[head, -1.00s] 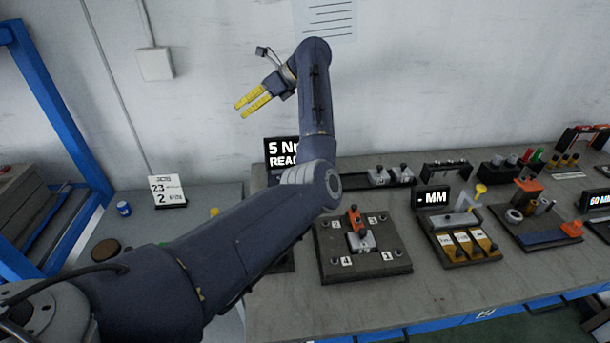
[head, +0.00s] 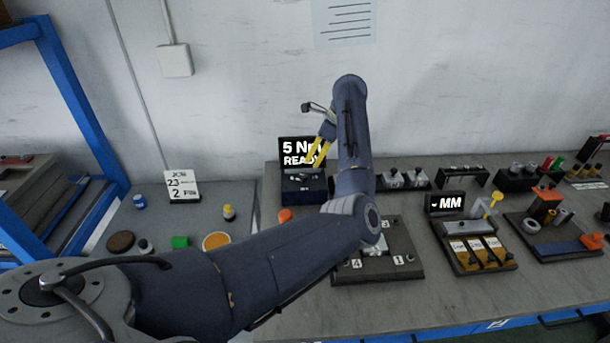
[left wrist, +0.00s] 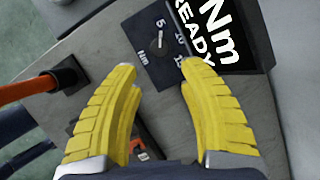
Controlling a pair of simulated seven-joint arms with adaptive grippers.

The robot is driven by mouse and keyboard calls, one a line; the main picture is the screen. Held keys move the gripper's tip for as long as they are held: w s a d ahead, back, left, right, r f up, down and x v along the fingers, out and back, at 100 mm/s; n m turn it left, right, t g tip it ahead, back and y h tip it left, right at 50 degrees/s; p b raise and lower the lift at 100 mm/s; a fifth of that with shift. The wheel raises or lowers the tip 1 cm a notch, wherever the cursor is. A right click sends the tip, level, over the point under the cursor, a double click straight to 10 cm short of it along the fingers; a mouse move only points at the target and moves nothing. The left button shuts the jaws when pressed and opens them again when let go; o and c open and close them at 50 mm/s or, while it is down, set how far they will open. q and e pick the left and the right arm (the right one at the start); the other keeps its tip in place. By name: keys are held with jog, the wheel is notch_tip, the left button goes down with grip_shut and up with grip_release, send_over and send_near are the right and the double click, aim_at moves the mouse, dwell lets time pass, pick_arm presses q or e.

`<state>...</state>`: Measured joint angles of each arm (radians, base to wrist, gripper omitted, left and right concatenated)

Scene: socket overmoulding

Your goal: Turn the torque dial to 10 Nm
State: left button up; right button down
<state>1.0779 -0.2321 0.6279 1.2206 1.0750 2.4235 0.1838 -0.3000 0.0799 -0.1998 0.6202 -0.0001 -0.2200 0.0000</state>
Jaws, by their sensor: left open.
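The torque unit is a dark box with a black display (head: 300,152) that reads "5 Nm READY", at the back left of the main bench. Its dial (left wrist: 158,42) shows in the left wrist view on a dark panel marked 5, 10, 15 and Nm; the pointer is near the 5. In the head view the dial (head: 303,178) is small. My left gripper (head: 311,160) is in front of the display with its yellow fingers pointing down. In the left wrist view the left gripper (left wrist: 162,80) is open and empty, with the dial beyond its fingertips. My right gripper is not seen.
A numbered plate (head: 400,272) lies partly under my left arm. To its right stand the "MM" display (head: 445,203) and a block with an orange piece (head: 591,241). An orange handle (left wrist: 30,88) is left of the fingers. A job card (head: 182,186) stands on the left table.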

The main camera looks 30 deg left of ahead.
aim_at(304, 175)
pick_arm(q)
jog(key=x, duration=1)
jog(key=shift+r, duration=0.1)
grip_shut()
